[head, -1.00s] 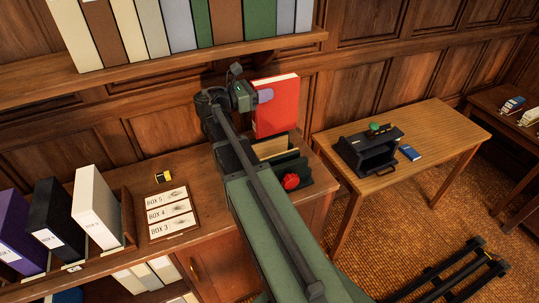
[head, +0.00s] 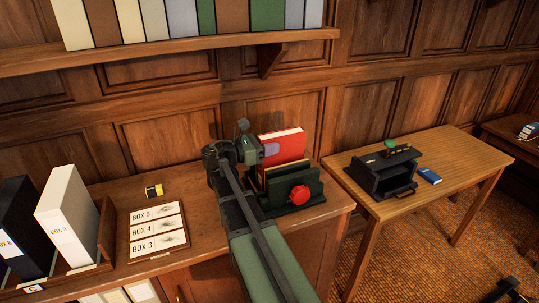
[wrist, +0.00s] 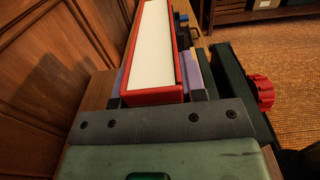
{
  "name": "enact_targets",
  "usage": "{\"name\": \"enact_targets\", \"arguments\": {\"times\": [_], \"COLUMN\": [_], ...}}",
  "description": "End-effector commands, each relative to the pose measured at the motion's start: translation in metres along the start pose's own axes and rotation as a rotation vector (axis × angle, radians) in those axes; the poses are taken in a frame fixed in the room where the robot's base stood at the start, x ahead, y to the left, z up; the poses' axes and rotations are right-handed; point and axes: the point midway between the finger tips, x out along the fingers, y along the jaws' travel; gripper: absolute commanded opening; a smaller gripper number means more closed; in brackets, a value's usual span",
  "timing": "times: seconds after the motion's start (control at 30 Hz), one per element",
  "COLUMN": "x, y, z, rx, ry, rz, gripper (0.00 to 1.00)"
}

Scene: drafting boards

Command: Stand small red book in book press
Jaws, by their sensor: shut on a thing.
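The red book (head: 284,143), with white page edges, is upright in my gripper (head: 270,156). In the wrist view the book (wrist: 158,50) runs away from me between two purple-grey finger pads, which are shut on it. The green book press (head: 312,186) with a red knob (head: 299,195) stands on the wooden counter. The book's lower part is down behind the press's front plate and a cream board (head: 283,168). Its bottom edge is hidden, so I cannot tell whether it touches the press floor. The press also shows in the wrist view (wrist: 240,95), right of the book.
A tray of box labels (head: 158,232) and a small yellow-and-black item (head: 154,191) lie left on the counter. White and black box files (head: 68,230) stand further left. A lower table (head: 450,155) at right holds a dark open-fronted box (head: 372,178) and a blue book (head: 429,176).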

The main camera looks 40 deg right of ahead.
Motion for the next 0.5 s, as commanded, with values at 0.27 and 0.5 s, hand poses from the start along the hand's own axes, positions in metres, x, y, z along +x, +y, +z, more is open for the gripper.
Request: {"name": "enact_targets", "arguments": {"times": [0.27, 0.5], "x": [0.0, 0.0], "y": [0.0, 0.0001], "z": [-0.0006, -0.0004], "rx": [0.0, 0.0], "ry": [-0.002, 0.0], "rz": [0.0, 0.0], "gripper": [0.0, 0.63]}}
